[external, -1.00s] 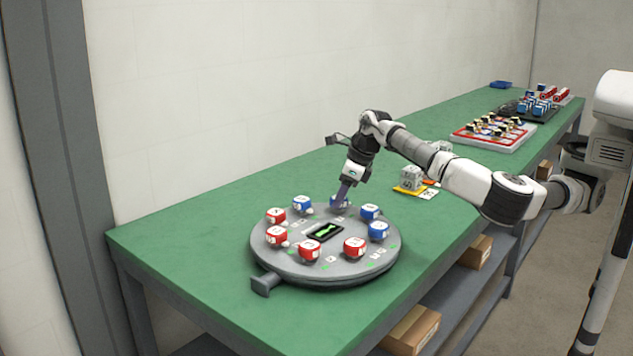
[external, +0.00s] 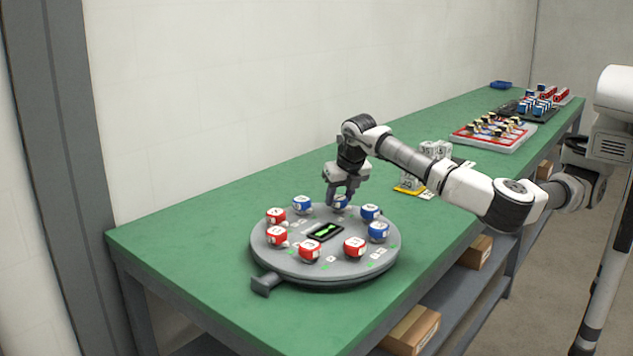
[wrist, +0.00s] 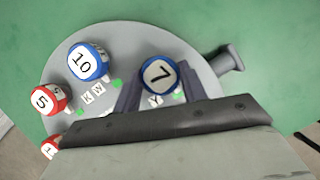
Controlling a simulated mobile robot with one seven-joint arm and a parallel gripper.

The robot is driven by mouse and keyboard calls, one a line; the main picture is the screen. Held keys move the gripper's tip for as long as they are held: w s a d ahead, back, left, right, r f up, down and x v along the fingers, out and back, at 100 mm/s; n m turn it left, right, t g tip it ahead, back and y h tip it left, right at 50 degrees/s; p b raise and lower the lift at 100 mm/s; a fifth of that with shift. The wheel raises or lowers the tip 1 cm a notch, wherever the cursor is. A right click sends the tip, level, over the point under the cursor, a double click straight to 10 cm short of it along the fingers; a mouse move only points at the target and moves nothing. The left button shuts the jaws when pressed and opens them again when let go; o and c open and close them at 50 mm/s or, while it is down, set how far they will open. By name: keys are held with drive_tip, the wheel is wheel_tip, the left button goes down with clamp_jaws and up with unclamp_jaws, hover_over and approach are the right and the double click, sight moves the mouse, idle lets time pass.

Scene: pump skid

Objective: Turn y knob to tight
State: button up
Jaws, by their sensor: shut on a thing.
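The y knob is a blue knob with a white top numbered 7 (wrist: 158,75), beside a white tile marked Y (wrist: 155,100) on the round grey disc (wrist: 95,42). In the external view this blue knob (external: 341,203) stands at the disc's back edge. My gripper (wrist: 160,88) is over it, with one finger on each side, shut on it. In the external view my gripper (external: 340,198) reaches down to the knob from above. The fingers hide part of the knob's sides.
A small dark display (external: 325,232) with a green mark lies mid-disc. Grey-white blocks (external: 410,178) and trays (external: 493,134) stand farther along the green bench.

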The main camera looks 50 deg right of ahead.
drive_tip(key=shift+m, duration=0.7)
drive_tip(key=shift+h+p, duration=0.3)
drive_tip(key=o, duration=1)
drive_tip(key=v, duration=0.9)
drive_tip(key=b+v, duration=0.1)
drive_tip(key=v, duration=0.3)
drive_tip(key=shift+w+a+r, duration=0.1)
drive_tip(key=shift+a+r, duration=0.05)
drive_tip(key=shift+r, duration=0.3)
